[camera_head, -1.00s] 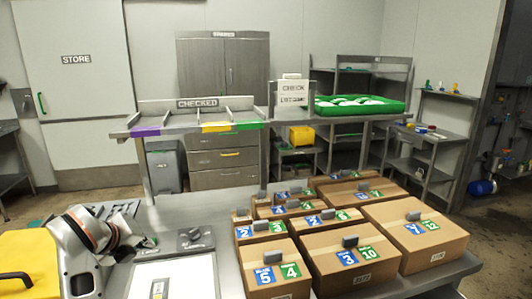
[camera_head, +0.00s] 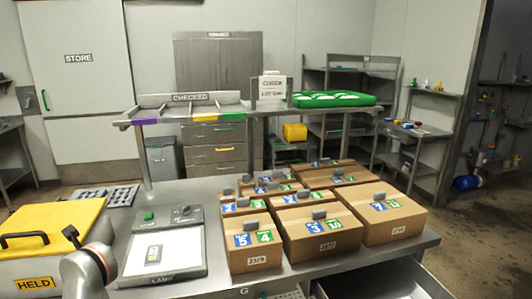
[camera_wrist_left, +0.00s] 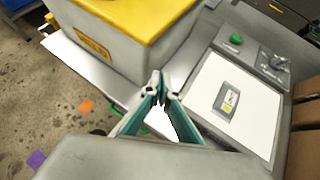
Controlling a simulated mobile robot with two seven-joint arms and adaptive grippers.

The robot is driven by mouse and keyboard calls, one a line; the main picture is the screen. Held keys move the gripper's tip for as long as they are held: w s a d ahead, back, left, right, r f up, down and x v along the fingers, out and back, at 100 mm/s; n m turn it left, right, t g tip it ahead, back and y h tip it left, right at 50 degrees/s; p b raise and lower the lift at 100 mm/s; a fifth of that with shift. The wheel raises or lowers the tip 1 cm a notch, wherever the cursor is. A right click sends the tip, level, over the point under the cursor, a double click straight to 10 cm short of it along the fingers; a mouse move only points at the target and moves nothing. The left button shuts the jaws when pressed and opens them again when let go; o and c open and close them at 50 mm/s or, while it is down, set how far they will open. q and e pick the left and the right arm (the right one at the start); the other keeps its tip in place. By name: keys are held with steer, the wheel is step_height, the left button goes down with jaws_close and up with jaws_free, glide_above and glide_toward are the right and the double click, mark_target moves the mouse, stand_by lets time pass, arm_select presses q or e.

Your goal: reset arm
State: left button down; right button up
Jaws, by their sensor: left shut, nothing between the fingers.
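My left arm (camera_head: 88,272) comes in at the bottom left of the head view, in front of the yellow-lidded box marked HELD (camera_head: 62,222). My right gripper is in neither view.
The lamp panel (camera_head: 162,248) lies on the steel table (camera_head: 250,285). Several labelled cardboard boxes (camera_head: 320,240) stand right of it. An open drawer (camera_head: 385,284) juts out at the front right. Behind is the CHECKED rack (camera_head: 190,108) and a green tray (camera_head: 335,99).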

arm_select(q)
steer(key=s+a+r+m+t+y, duration=0.3)
steer(key=s+a+r+m+y, duration=0.2)
steer(key=s+r+m+y, duration=0.3)
steer(key=d+f+m+t+h, duration=0.5)
steer(key=d+m+h, duration=0.2)
steer(key=d+m, duration=0.5)
steer(key=d+f+m+t+h, duration=0.6)
steer(key=d+m, duration=0.4)
steer(key=m, duration=0.4)
steer(key=s+d+f+m+g+h, duration=0.2)
steer(key=s+d+f+m+g, duration=0.2)
steer(key=s+f+m, duration=0.3)
steer(key=s+d+f+m+g+h, duration=0.3)
steer(key=s+f+m+g, duration=0.4)
steer(key=f, duration=1.1)
steer(key=shift+s+d, duration=0.6)
steer(key=shift+s, duration=0.45)
